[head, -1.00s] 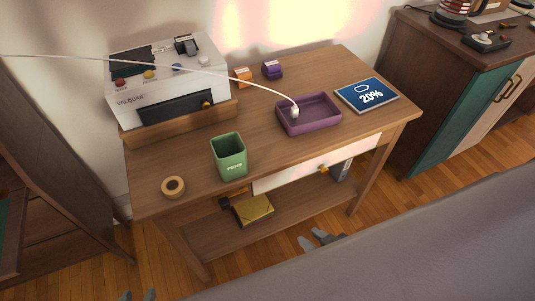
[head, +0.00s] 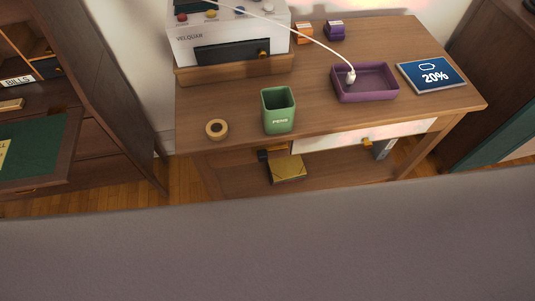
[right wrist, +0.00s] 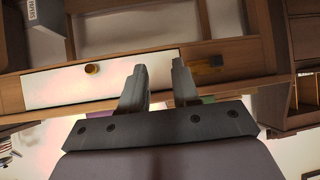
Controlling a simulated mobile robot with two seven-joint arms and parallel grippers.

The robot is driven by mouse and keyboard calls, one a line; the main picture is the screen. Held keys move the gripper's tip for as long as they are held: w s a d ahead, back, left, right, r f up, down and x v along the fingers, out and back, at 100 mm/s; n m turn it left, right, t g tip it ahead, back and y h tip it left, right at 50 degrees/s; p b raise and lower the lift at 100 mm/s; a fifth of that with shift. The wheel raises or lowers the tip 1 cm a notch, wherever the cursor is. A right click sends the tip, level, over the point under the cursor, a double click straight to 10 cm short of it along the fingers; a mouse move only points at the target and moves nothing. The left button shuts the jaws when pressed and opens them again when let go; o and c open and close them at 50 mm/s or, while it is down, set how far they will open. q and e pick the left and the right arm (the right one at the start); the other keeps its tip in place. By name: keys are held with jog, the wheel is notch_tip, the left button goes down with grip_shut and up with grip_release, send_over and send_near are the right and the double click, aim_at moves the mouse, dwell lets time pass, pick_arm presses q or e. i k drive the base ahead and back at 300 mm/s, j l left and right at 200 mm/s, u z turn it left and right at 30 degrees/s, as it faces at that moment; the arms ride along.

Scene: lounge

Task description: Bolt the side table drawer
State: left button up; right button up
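The side table (head: 330,105) stands ahead in the head view. Its white drawer front (head: 405,133) carries a brass knob (head: 367,142) and looks flush under the tabletop. A dark bolt-like fitting with brass (head: 264,155) sits on the wooden frame left of the drawer. In the right wrist view, which is upside down, the white drawer front (right wrist: 110,78), knob (right wrist: 92,69) and fitting (right wrist: 207,62) show above the fingers. My right gripper (right wrist: 159,85) is open and empty, in front of the drawer's edge near the fitting. My left gripper is out of view.
On the tabletop are a white machine (head: 225,35), a green pen cup (head: 278,112), a tape roll (head: 216,129), a purple tray (head: 364,97) with a cable end, and a tablet (head: 433,75). A box (head: 288,172) lies on the lower shelf. A grey surface (head: 270,245) fills the foreground.

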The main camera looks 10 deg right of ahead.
aim_at(262, 155)
jog(key=k+j, duration=0.1)
jog(key=j, duration=0.45)
jog(key=k+j, duration=0.1)
jog(key=j, duration=0.45)
jog(key=k+j, duration=0.1)
jog(key=j, duration=0.45)
jog(key=k+j, duration=0.1)
jog(key=j, duration=0.45)
jog(key=i+z, duration=0.05)
